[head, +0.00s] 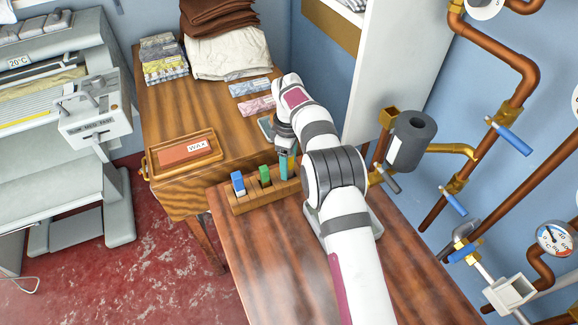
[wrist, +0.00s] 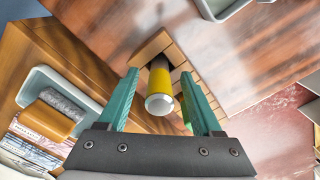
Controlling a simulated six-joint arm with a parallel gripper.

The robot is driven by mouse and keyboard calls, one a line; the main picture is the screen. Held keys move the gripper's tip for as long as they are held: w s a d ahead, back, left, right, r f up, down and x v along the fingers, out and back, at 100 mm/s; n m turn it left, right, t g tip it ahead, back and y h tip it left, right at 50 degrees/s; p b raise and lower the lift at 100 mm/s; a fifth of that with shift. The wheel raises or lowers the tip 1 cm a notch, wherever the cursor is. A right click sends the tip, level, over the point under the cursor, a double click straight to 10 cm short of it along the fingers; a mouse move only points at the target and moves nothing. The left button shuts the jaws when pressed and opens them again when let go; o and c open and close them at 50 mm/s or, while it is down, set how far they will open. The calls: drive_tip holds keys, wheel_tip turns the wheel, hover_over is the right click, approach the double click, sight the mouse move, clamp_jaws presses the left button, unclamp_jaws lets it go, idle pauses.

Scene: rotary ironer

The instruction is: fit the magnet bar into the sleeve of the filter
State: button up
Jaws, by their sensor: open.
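A yellow bar with a silvery round end (wrist: 159,88) stands in the end slot of a wooden rack (head: 250,204); it looks like the magnet bar, though I read no label on it. My gripper (wrist: 159,74) is open, with its teal fingers on both sides of the yellow bar and visible gaps between. In the head view my gripper (head: 288,168) is over the rack's right end, and the bar is hidden there. The filter appears to be the dark grey cylinder (head: 415,132) with a dark opening on top and a white label, among the pipes at right.
A blue bar (head: 238,183) and a green bar (head: 265,175) stand in the same rack. A wooden tray with a wax block (head: 187,151) is at left. Copper pipes (head: 520,85) with blue-handled valves run along the right wall. The front tabletop (head: 265,255) is bare.

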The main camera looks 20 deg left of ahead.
clamp_jaws()
drive_tip(key=shift+r, duration=0.1)
drive_tip(key=shift+r, duration=0.1)
idle(0.3)
